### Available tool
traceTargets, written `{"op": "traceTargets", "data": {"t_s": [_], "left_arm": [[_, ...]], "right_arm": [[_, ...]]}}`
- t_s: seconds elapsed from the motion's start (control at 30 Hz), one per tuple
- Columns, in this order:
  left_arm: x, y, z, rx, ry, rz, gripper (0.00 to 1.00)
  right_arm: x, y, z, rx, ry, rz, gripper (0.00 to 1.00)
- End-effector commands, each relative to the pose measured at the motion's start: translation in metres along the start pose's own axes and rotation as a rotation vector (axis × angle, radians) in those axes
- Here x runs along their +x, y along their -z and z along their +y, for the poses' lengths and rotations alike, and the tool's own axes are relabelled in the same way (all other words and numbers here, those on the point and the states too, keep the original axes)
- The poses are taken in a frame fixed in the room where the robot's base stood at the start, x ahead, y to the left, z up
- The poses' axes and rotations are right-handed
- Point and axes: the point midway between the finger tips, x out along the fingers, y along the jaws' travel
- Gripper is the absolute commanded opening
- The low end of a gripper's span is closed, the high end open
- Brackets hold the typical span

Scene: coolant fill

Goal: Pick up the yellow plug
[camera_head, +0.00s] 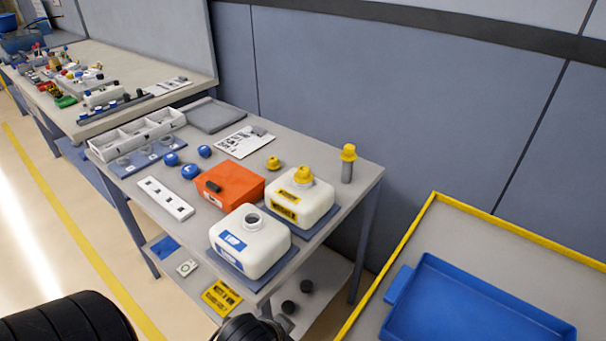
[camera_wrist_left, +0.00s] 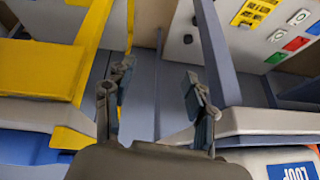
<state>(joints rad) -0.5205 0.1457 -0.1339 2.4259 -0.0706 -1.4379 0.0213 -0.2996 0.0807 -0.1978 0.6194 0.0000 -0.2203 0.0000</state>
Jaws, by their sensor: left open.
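Three yellow pieces show in the head view, and I cannot tell for sure which is the plug. One yellow cap-like piece (camera_head: 273,163) lies on the table behind the white tanks. A second yellow piece (camera_head: 303,175) sits on the neck of the rear white tank (camera_head: 312,205). A third yellow piece (camera_head: 349,152) tops an upright grey post (camera_head: 347,172) near the table's right corner. My left gripper (camera_wrist_left: 159,97) is open in the left wrist view, with nothing between its fingers. None of the yellow pieces can be made out between them. My right gripper is not seen.
The front white tank (camera_head: 250,240) has an open neck and a blue label. An orange box (camera_head: 229,186), several blue caps (camera_head: 190,171), a white strip (camera_head: 166,198) and a divided tray (camera_head: 135,137) share the table. A blue tray (camera_head: 470,305) is at right.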

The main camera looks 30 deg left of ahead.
Motion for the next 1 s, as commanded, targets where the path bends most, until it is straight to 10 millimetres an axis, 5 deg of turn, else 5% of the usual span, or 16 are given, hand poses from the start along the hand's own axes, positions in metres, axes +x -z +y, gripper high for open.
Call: {"op": "traceTargets", "data": {"t_s": [0.23, 0.37, 0.5, 0.6, 0.7, 0.8, 0.9, 1.0], "left_arm": [[-0.020, 0.126, -0.047, 0.071, 0.206, 0.425, 0.56], [-0.049, 0.196, -0.063, 0.147, 0.311, 0.683, 0.56], [-0.111, 0.283, -0.065, 0.308, 0.438, 1.051, 0.56], [-0.172, 0.336, -0.045, 0.510, 0.520, 1.353, 0.56], [-0.225, 0.366, -0.008, 0.776, 0.572, 1.616, 0.56], [-0.254, 0.375, 0.035, 1.106, 0.592, 1.806, 0.56], [-0.256, 0.371, 0.070, 1.491, 0.574, 1.893, 0.56], [-0.234, 0.363, 0.084, 1.908, 0.522, 1.848, 0.56]], "right_arm": [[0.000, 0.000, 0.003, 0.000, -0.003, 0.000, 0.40], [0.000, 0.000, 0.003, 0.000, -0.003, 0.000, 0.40], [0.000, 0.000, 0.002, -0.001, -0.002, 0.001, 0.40], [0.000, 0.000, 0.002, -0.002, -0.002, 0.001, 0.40], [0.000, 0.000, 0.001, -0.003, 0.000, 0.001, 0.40], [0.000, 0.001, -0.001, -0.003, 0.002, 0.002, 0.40], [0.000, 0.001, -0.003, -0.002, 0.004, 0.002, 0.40], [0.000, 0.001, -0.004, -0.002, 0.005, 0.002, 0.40]]}}
